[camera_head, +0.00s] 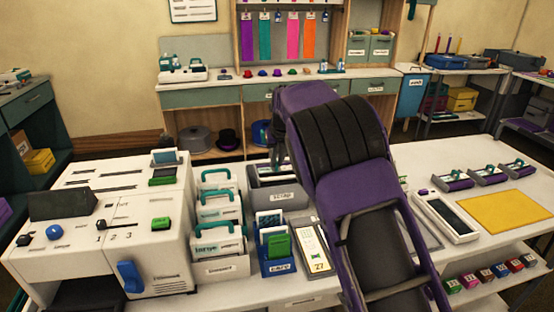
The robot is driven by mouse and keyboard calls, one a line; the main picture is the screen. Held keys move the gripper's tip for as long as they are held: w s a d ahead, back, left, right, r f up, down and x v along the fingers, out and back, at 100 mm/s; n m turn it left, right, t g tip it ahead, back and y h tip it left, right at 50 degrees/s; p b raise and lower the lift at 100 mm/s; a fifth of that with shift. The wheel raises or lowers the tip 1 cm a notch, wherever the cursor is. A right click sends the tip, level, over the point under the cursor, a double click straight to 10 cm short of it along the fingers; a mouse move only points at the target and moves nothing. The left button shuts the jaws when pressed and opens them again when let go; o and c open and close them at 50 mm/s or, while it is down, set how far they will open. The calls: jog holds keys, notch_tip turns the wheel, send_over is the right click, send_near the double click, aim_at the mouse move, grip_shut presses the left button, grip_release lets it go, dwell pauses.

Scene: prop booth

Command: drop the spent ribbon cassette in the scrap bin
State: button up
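The grey scrap bin (281,197), with a label that seems to read "SCRAP", stands on the white counter behind the small card holders. My purple and black arm reaches up across the middle of the view and bends down over the bin. My gripper (279,158) is a small dark shape at the bin's back edge, largely covered by my arm. I cannot tell whether its fingers are open or what is between them. Three dark cassettes with purple and teal parts (487,175) lie in a row on the right of the counter; none is clearly marked as spent.
A white machine (110,225) with a blue lever fills the left of the counter. Trays of teal-handled pieces (220,268) and a blue holder (278,266) stand left of my arm. A handheld device (445,216) and a yellow mat (507,212) lie right.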

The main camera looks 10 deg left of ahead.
jog(key=o, duration=0.5)
jog(key=shift+r, duration=0.1)
jog(key=p+v, duration=0.1)
jog(key=v, duration=1.6)
jog(key=shift+r, duration=0.2)
